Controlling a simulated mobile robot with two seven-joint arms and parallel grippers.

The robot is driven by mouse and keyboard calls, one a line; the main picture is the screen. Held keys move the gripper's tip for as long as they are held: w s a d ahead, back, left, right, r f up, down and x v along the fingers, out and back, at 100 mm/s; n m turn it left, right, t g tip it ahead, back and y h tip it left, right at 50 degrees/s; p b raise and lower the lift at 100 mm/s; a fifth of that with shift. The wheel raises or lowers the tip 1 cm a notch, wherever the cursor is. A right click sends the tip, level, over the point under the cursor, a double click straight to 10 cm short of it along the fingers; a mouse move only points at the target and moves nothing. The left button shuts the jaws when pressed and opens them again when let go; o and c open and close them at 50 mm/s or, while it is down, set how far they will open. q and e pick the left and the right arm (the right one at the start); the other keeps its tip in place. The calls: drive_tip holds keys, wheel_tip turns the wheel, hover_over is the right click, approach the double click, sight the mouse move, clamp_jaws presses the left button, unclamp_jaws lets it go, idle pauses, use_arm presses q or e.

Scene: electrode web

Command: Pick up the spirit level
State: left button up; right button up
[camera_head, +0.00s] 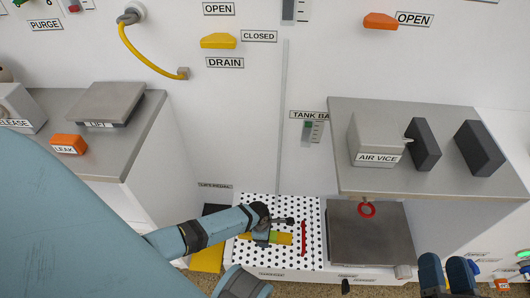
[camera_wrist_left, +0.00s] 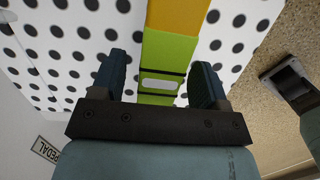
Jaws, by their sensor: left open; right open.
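The spirit level (camera_head: 284,239) is a short yellow and lime-green bar lying on a white plate with black dots. In the left wrist view the spirit level (camera_wrist_left: 165,50) shows a pale vial window between black bands. My left gripper (camera_head: 275,232) is over it, open, with one finger on each side. In that wrist view the left gripper's fingers (camera_wrist_left: 158,85) stand apart from the bar, with a gap on each side. Part of the bar is hidden by my gripper. My right gripper (camera_head: 447,277) is open and empty at the lower right, away from the level.
The dotted plate (camera_head: 252,205) also holds a thin red bar (camera_head: 303,238) just right of the level. A grey plate (camera_head: 370,240) lies further right, below a red ring (camera_head: 367,209). A grey shelf (camera_head: 372,185) with an air vice (camera_head: 376,140) overhangs at the right.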

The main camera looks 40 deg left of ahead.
use_arm(q)
drive_tip(key=shift+f, duration=0.35)
drive_tip(key=c, duration=1.1)
drive_tip(key=shift+r, duration=0.1)
